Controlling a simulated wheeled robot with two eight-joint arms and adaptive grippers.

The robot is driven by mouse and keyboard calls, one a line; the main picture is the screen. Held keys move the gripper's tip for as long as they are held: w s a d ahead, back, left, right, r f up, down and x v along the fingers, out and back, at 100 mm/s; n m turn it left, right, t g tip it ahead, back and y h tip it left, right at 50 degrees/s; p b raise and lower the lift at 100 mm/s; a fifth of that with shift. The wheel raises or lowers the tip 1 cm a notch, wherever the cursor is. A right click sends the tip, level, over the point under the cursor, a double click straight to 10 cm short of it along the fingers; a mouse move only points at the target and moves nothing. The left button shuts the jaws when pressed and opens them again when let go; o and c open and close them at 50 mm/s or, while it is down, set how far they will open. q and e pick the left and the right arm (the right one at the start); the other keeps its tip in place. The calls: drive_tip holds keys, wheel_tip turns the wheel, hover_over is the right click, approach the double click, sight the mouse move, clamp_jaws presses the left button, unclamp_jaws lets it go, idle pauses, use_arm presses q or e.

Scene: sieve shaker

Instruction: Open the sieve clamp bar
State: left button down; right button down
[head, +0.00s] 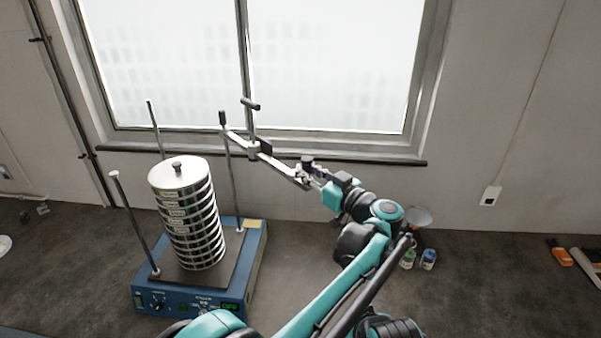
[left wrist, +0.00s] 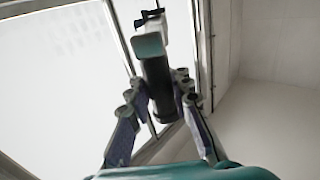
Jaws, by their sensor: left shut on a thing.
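The sieve shaker (head: 195,300) is a blue box with a stack of round metal sieves (head: 190,225) under a silver lid (head: 178,172). The metal clamp bar (head: 275,163) extends right from near the back right rod (head: 232,180), off to the side of the lid, not across it. A black handle (head: 250,103) stands above its middle. My left gripper (head: 312,178) is shut on the bar's right end. In the left wrist view, a dark grip (left wrist: 158,88) of the bar lies between the fingers (left wrist: 160,108). My right gripper is not seen.
A front left rod (head: 135,220) and a back left rod (head: 154,130) stand by the stack. The window sill (head: 350,155) runs behind. Small bottles (head: 428,260) stand right of my arm, and an orange tool (head: 559,253) lies far right.

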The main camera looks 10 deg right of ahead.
use_arm(q)
drive_tip(key=shift+d, duration=0.15)
drive_tip(key=c, duration=1.4)
unclamp_jaws()
drive_tip(key=shift+s, duration=0.1)
drive_tip(key=shift+c, duration=0.2)
drive_tip(key=shift+o, duration=0.6)
drive_tip(key=shift+s+d, duration=0.1)
drive_tip(key=shift+d, duration=0.05)
drive_tip(key=shift+s, duration=0.25)
drive_tip(key=v, duration=0.7)
drive_tip(key=shift+d, duration=0.15)
drive_tip(key=shift+r, duration=0.1)
